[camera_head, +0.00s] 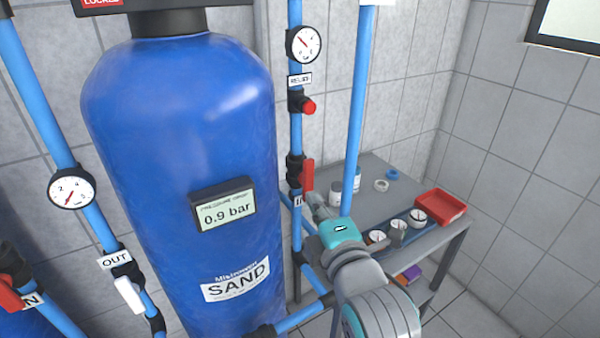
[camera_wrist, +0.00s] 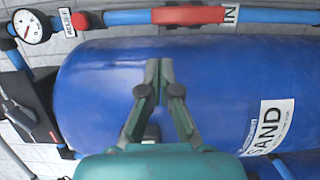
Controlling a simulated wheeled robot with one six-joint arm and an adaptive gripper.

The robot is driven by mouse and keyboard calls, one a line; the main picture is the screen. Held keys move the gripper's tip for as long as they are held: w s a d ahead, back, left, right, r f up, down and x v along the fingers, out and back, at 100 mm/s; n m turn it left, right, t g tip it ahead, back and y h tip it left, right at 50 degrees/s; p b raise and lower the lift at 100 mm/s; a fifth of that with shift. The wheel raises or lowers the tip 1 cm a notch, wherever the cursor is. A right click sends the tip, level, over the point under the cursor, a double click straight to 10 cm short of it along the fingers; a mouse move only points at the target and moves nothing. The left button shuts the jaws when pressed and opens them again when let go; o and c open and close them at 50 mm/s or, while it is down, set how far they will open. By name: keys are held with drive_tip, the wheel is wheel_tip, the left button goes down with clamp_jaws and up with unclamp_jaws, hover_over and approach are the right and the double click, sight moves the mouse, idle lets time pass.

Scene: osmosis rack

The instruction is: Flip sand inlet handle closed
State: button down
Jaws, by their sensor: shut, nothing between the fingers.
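The blue sand tank (camera_head: 180,130) with its SAND label fills the middle of the head view. The red inlet handle (camera_head: 307,176) sits on the blue pipe right of the tank, just above an IN label (camera_head: 299,199), and lies along the pipe. In the wrist view the red handle (camera_wrist: 188,15) is at the top edge, also in line with its pipe. My gripper (camera_head: 314,200) is just below and right of the handle, with no clear contact. In the wrist view my gripper (camera_wrist: 159,64) is shut and empty, its fingertips in front of the blue tank, apart from the handle.
A red relief knob (camera_head: 309,107) and a gauge (camera_head: 303,44) sit higher on the same pipe. A second blue pipe (camera_head: 355,110) rises close behind my gripper. A grey table (camera_head: 375,170) holds cups, bottles and a red tray (camera_head: 440,206). A white OUT handle (camera_head: 129,295) is at left.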

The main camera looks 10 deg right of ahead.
sight(308, 181)
drive_tip(key=w, duration=1)
drive_tip(key=shift+a, duration=0.35)
